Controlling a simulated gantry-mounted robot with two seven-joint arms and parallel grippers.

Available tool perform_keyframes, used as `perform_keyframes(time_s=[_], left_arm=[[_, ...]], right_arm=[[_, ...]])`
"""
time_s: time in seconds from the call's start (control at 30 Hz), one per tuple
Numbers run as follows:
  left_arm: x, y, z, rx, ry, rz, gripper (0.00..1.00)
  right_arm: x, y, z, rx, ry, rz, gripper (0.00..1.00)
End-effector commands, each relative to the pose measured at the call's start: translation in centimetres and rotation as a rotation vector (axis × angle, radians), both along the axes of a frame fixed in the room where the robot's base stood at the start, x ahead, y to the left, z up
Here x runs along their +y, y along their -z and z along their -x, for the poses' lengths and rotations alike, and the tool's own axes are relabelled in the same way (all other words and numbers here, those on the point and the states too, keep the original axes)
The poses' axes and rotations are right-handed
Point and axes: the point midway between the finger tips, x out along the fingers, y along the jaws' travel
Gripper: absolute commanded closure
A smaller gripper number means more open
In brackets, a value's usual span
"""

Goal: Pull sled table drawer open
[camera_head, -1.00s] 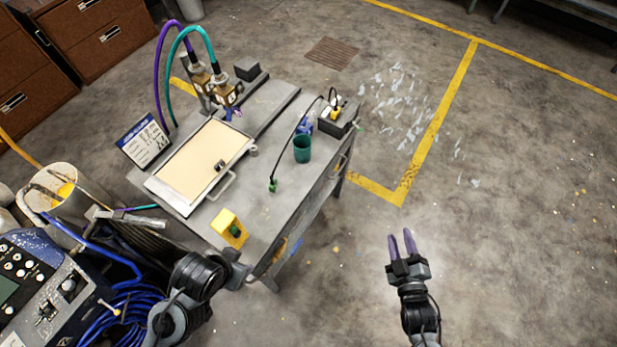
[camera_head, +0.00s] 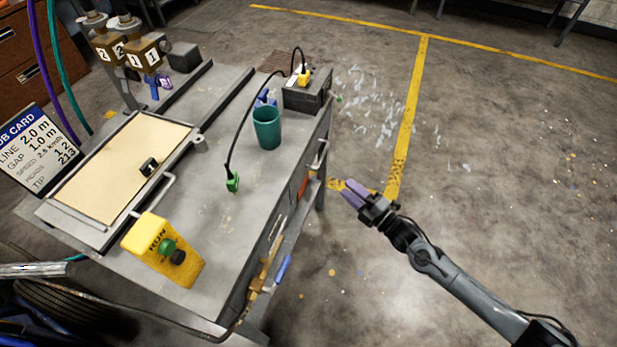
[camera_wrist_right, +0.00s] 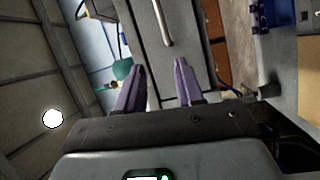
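The grey sled table (camera_head: 228,205) stands left of centre in the head view. A light metal bar handle (camera_head: 319,157) is on its right side near the far corner, on what looks like the drawer front. In the right wrist view this handle (camera_wrist_right: 162,24) stands on a grey panel (camera_wrist_right: 146,42), just beyond the fingertips. The panel looks flush; I cannot tell exactly how far it is shut. My right gripper (camera_head: 350,190) is open and empty, its purple fingers pointing at the table side, apart from the handle. It also shows in the wrist view (camera_wrist_right: 159,68). My left gripper is out of view.
On the table are a green cup (camera_head: 267,128), a yellow RUN box (camera_head: 160,248), a cream board (camera_head: 120,165) and a dark box (camera_head: 306,94) with a cable. The floor to the right is clear.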

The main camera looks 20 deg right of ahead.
Motion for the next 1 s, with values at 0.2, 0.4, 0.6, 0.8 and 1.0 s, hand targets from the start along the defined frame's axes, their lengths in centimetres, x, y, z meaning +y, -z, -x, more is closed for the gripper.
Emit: perform_keyframes(time_s=[0.2, 0.4, 0.6, 0.8, 1.0], left_arm=[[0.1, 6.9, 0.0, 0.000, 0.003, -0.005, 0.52], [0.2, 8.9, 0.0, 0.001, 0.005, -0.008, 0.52], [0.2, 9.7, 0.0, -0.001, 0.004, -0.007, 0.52], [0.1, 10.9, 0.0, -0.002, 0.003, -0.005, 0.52], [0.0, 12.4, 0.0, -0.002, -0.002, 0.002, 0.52]], right_arm=[[-1.5, 2.7, -2.7, -0.071, 0.000, 0.046, 0.63], [-1.9, 2.3, -4.0, -0.110, 0.004, 0.054, 0.63], [-1.4, 1.9, -5.2, -0.122, 0.004, 0.052, 0.63], [0.0, 1.6, -7.5, -0.121, 0.003, 0.051, 0.63], [1.7, 1.0, -10.3, -0.121, 0.004, 0.051, 0.63]])
